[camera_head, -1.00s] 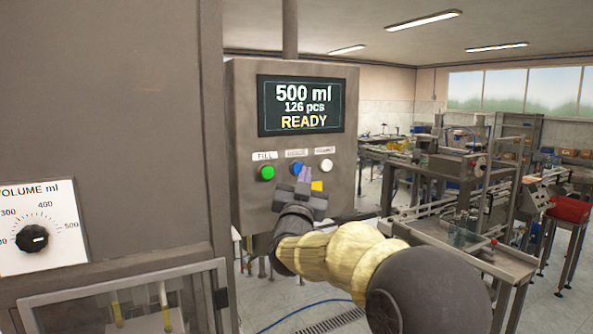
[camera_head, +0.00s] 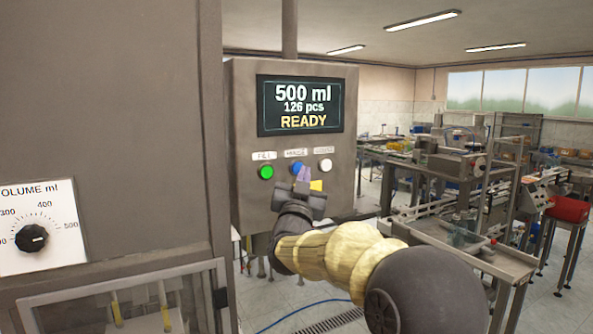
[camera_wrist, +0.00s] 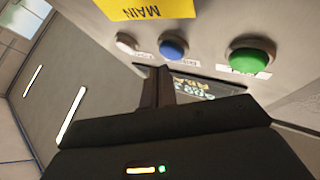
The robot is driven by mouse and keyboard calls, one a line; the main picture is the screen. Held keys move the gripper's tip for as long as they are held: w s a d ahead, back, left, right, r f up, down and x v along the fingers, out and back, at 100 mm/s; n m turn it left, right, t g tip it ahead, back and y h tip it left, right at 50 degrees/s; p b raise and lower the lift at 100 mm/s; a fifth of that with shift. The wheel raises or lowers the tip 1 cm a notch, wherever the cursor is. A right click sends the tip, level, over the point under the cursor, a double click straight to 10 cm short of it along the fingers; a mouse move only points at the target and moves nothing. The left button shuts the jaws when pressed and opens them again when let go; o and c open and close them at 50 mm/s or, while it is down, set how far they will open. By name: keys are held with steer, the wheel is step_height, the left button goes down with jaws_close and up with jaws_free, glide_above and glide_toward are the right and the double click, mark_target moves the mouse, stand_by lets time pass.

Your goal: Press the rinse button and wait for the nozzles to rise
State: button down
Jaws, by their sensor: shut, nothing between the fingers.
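The control panel (camera_head: 240,135) carries a row of three buttons under a lit screen. The blue button (camera_head: 297,167) in the middle sits under a blurred label that seems to read RINSE. In the wrist view the blue button (camera_wrist: 173,47) is just beyond my fingers. My gripper (camera_head: 304,175) is shut and empty, its tips close below the blue button. I cannot tell whether they touch it. My gripper also shows in the wrist view (camera_wrist: 158,75). The screen (camera_head: 300,106) reads 500 ml, 126 pcs, READY. No nozzles can be made out.
A green button (camera_head: 265,172) is left of the blue one and a white button (camera_head: 326,166) is right. A yellow MAIN plate (camera_wrist: 160,8) is near the buttons. A volume dial (camera_head: 32,238) is at far left. A conveyor line (camera_head: 470,245) stands behind at right.

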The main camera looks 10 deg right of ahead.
steer(key=shift+w+a, duration=0.1)
steer(key=shift+w, duration=0.25)
steer(key=shift+w+a, duration=0.15)
steer(key=shift+w, duration=0.3)
stand_by(0.8)
steer(key=shift+s, duration=0.1)
steer(key=shift+s+d+b, duration=0.3)
steer(key=shift+s+b, duration=0.45)
steer(key=shift+b, duration=0.1)
steer(key=s+b, duration=0.1)
steer(key=s+d+b, duration=0.1)
steer(key=s, duration=0.1)
steer(key=s+b, duration=0.1)
steer(key=s, duration=0.1)
steer(key=shift+d+b, duration=0.25)
steer(key=shift+b, duration=0.05)
